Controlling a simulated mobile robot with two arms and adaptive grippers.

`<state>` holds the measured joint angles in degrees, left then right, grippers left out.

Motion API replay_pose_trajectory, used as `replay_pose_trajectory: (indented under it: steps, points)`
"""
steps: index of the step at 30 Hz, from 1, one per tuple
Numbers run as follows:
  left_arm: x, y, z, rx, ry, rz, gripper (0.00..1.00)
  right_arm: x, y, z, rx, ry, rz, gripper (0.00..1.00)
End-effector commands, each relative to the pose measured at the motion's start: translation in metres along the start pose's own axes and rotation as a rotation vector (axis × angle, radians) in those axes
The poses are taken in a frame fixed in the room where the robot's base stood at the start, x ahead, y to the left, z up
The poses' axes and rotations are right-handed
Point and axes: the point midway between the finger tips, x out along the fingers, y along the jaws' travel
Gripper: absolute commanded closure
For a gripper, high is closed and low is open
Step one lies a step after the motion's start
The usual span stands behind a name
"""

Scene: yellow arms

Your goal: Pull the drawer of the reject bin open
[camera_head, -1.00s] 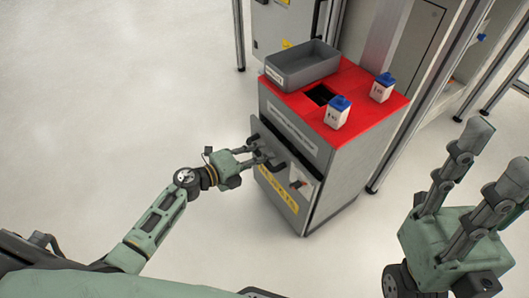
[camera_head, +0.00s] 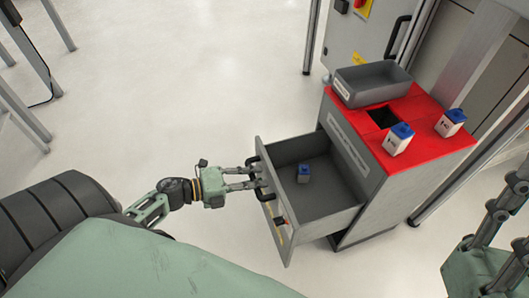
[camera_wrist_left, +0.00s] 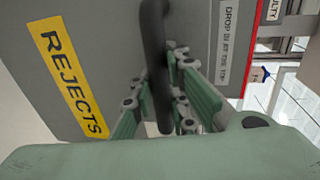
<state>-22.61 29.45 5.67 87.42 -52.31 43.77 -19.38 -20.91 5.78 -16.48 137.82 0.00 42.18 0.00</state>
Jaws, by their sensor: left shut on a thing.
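The reject bin (camera_head: 357,150) is a grey cabinet with a red top. Its drawer (camera_head: 325,200) is pulled well out to the left, its inside showing. A small blue-topped container (camera_head: 304,174) stands in the drawer. My left gripper (camera_head: 258,176) is shut on the dark drawer handle (camera_head: 265,191). In the left wrist view the dark handle (camera_wrist_left: 155,60) runs between the green fingers, beside the yellow REJECTS label (camera_wrist_left: 68,75). My right gripper (camera_head: 508,225) is at the right edge, partly cut off, with its fingers apart and empty.
A grey tray (camera_head: 372,85) and two blue-capped white containers (camera_head: 398,140) (camera_head: 450,123) stand on the red top around a dark square opening (camera_head: 383,117). Metal frame posts stand behind and right. The floor left of the drawer is clear.

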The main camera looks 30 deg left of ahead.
Motion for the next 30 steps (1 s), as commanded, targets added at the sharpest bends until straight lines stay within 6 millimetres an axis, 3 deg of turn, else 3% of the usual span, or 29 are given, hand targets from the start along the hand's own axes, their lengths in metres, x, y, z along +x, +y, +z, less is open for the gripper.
replay_pose_trajectory:
  steps: [12, 13, 19, 30]
  points:
    - [-0.0035, 0.0009, 0.0009, 0.002, -0.002, 0.001, 1.00, 0.0002, 0.0002, 0.0015, -0.001, -0.008, 0.000, 0.60]
    - [-0.0034, 0.0009, 0.0009, 0.002, -0.002, 0.001, 0.85, 0.0002, 0.0002, 0.0014, -0.001, -0.008, 0.000, 0.60]
    - [-0.0032, 0.0007, 0.0007, 0.001, -0.001, 0.000, 0.68, 0.0003, 0.0002, 0.0013, -0.001, -0.007, 0.000, 0.60]
    - [-0.0060, 0.0010, 0.0002, 0.000, -0.001, 0.001, 0.66, -0.0004, -0.0004, 0.0024, 0.002, -0.010, 0.000, 0.60]
